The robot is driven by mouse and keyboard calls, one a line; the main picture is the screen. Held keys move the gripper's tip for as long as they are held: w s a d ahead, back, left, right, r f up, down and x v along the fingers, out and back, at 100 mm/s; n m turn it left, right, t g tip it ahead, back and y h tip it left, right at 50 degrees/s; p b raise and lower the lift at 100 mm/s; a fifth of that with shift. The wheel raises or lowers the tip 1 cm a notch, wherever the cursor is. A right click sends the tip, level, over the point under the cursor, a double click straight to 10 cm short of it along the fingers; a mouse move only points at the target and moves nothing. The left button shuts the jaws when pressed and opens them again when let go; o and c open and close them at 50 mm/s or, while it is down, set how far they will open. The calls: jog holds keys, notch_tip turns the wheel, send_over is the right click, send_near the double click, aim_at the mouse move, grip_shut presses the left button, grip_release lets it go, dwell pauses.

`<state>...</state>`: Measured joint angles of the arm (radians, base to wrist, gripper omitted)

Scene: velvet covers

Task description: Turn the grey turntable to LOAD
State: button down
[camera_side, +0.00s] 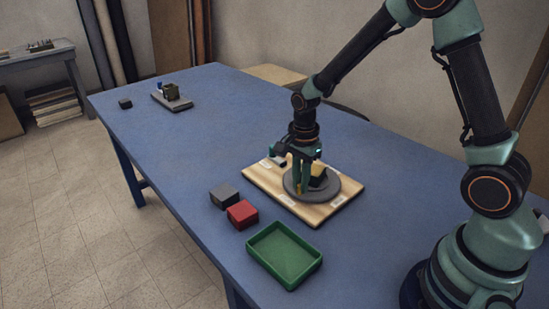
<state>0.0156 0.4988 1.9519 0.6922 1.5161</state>
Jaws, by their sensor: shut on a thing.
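The grey turntable (329,192) is a round disc on a pale wooden board (266,185). Small white labels lie around it on the board, too small to read. A dark and yellow block (319,177) sits on the disc's right part. My gripper (301,188) points down over the disc's left part, with its fingers low at the disc. It is shut on a small yellow upright part of the turntable, mostly hidden by the fingers. Which label the disc points to cannot be told.
A green tray (264,278), a red box (242,213) and a dark grey box (224,195) stand left of and in front of the board. A grey plate with a dark block (171,95) and a small black block (125,104) lie far left. The blue table (190,150) between is clear.

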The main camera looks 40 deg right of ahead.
jog(key=w+m, duration=0.2)
jog(key=shift+a+m, duration=0.1)
jog(key=shift+m, duration=0.3)
jog(key=shift+r, duration=0.1)
jog(key=c, duration=0.8)
grip_release()
jog(key=shift+s, duration=0.1)
notch_tip(320, 180, up, 12)
